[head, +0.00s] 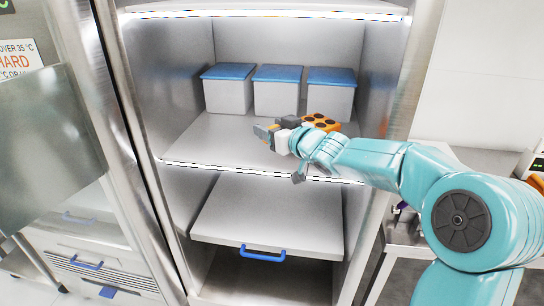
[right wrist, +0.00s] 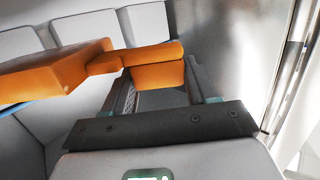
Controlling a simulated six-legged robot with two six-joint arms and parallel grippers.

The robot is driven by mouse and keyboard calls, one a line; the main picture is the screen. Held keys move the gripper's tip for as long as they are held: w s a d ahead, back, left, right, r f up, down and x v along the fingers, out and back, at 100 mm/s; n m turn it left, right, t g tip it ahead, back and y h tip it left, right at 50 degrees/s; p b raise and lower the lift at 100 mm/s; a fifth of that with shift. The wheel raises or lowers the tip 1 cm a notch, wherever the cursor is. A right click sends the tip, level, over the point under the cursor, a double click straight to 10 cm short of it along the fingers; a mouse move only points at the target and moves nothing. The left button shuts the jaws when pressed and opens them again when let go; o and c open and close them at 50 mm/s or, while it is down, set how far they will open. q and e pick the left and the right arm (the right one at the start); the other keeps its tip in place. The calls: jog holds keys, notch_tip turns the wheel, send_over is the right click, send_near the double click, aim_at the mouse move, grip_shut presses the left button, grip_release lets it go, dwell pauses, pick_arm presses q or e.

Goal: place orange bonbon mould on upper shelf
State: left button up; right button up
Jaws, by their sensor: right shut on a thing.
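The orange bonbon mould (head: 322,121) has dark round cavities and is inside the cabinet, over the upper shelf (head: 215,146). My right gripper (head: 268,130) reaches in from the right and is shut on the mould. In the right wrist view, the orange mould (right wrist: 60,68) extends to the left, and its handle-like end (right wrist: 158,75) sits between the two dark fingers of my right gripper (right wrist: 158,85). I cannot tell whether the mould touches the shelf. My left gripper is not in view.
Several grey boxes with blue lids (head: 277,90) stand in a row at the back of the upper shelf. A lower pull-out shelf (head: 270,215) has a blue handle (head: 262,255). Free room shows at the front left of the upper shelf.

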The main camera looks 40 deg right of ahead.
jog(key=f+b, duration=0.1)
jog(key=f, duration=0.3)
jog(key=shift+w+f+b, duration=0.2)
jog(key=shift+f+b, duration=0.1)
jog(key=shift+b, duration=0.05)
jog(key=shift+f, duration=0.1)
jog(key=shift+s, duration=0.1)
jog(key=o, duration=1.3)
jog(key=shift+o, duration=0.2)
jog(key=s+a+r, duration=0.1)
jog(key=s+r, duration=0.1)
jog(key=s, duration=0.9)
jog(key=shift+s, duration=0.4)
